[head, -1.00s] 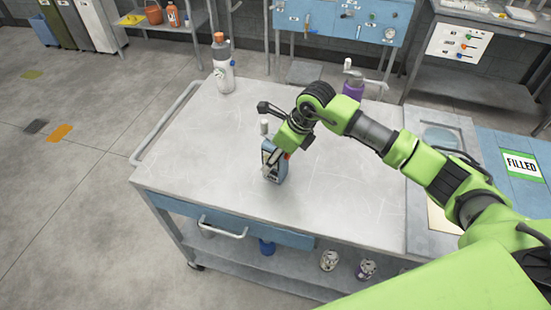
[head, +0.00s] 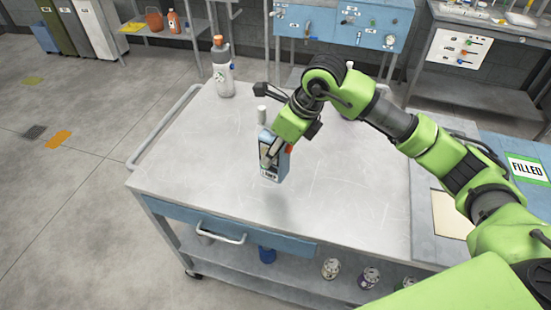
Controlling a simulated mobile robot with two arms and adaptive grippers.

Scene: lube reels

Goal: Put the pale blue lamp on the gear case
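A pale blue boxy item (head: 271,172) with a dark label and a white cap-like top is in the head view, above the middle of the grey cart top (head: 330,205). I cannot tell for sure that it is the lamp. My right gripper (head: 274,155) is shut on its upper part and holds it nearly upright. A shadow below it shows that it is a little off the surface. I cannot make out a gear case. My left gripper is not in view.
A white bottle (head: 223,72) with an orange cap stands at the cart's back left corner. My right arm mostly hides something at the cart's back right. A blue panel with a FILLED sign (head: 526,168) is at the right. The front of the cart top is clear.

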